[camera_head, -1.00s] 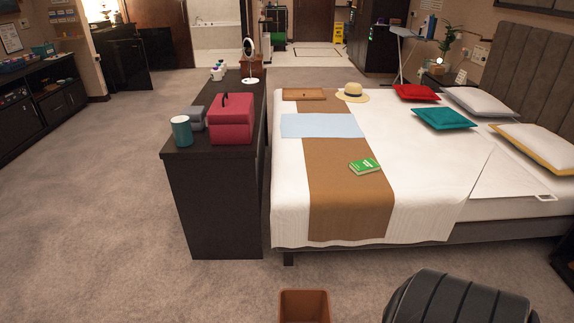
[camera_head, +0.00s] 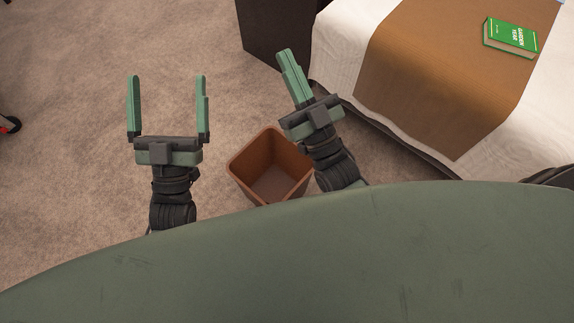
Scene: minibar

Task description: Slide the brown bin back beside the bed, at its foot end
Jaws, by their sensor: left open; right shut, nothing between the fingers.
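The brown bin (camera_head: 240,178) stands upright and empty on the carpet, between my two arms and close to my body. The bed (camera_head: 345,90), with a white cover and a brown runner, is to the right of the bin, with carpet between them. My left gripper (camera_head: 168,105) is open and empty, left of the bin and apart from it. My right gripper (camera_head: 292,75) is shut with nothing in it, above and to the right of the bin. My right forearm hides part of the bin's right side.
A dark cabinet (camera_head: 270,30) stands against the bed's left side at the top. A green book (camera_head: 510,38) lies on the bed. A dark seat edge (camera_head: 550,177) shows at the right. Carpet (camera_head: 70,120) on the left is free.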

